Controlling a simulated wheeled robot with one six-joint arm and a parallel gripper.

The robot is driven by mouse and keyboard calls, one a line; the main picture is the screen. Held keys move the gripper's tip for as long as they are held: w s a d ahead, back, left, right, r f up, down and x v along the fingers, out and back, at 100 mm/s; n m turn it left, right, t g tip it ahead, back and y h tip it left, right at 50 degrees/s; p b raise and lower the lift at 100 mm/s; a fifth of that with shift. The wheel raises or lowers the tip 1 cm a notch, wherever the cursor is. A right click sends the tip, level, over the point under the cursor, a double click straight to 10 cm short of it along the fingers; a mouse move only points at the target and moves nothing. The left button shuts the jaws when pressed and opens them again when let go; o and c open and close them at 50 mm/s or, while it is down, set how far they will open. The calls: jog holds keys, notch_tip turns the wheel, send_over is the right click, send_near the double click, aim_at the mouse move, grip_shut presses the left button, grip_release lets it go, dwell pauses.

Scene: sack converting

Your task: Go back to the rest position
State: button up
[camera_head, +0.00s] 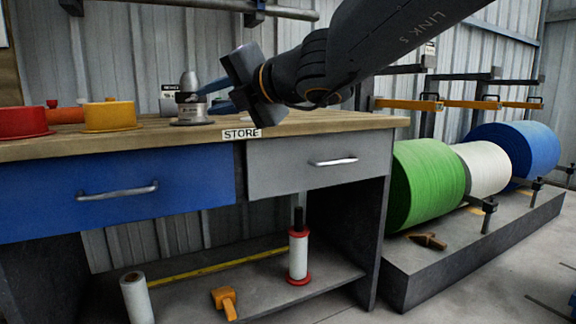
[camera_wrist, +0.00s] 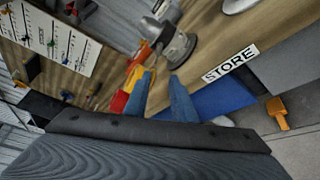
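My gripper (camera_head: 216,96) is above the front part of the workbench (camera_head: 330,121), near the STORE label, with my arm reaching in from the upper right. Its two blue fingers show in the wrist view (camera_wrist: 161,90); they are apart, with nothing between them. A grey metal device with a round base (camera_head: 190,118) stands on the bench beside the fingers. It also shows in the wrist view (camera_wrist: 178,48), just beyond the fingertips. I cannot tell whether a finger touches it.
A red tub (camera_head: 22,122) and a yellow tub (camera_head: 109,116) stand on the bench at left. Both drawers, blue (camera_head: 120,195) and grey (camera_head: 315,162), look shut. Green (camera_head: 428,182), white and blue rolls lie on a low platform at right.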

jog(key=s+d+f+n+g+h+p, duration=0.15)
jog(key=s+f+n+g, duration=0.25)
jog(key=s+f+n, duration=0.65)
jog(key=s+f+n+g+h+p, duration=0.25)
jog(key=s+f+n, duration=0.45)
jog(key=n, duration=0.6)
jog(key=s+d+f+n+g+h+p, duration=0.1)
jog(key=s+d+f+n+h, duration=0.4)
jog(key=d+n, duration=0.4)
jog(key=s+d+f+n+g+h+p, duration=0.2)
jog(key=s+d+f+n, duration=0.2)
jog(key=s+d+n, duration=0.55)
jog(key=d+r+m+p, duration=0.1)
jog(key=d+r+p, duration=0.5)
jog(key=r+p, duration=0.3)
jog(key=w+d+r+m+h+p, duration=0.1)
jog(key=d+r+m+p, duration=0.1)
jog(key=d+r+p, duration=0.4)
jog(key=w+d+r+m+h+p, duration=0.1)
jog(key=d+r+p, duration=0.5)
jog(key=r+p, duration=0.7)
jog(key=shift+r+p, duration=0.2)
jog(key=shift+p, duration=4.55)
jog(key=shift+d, duration=0.1)
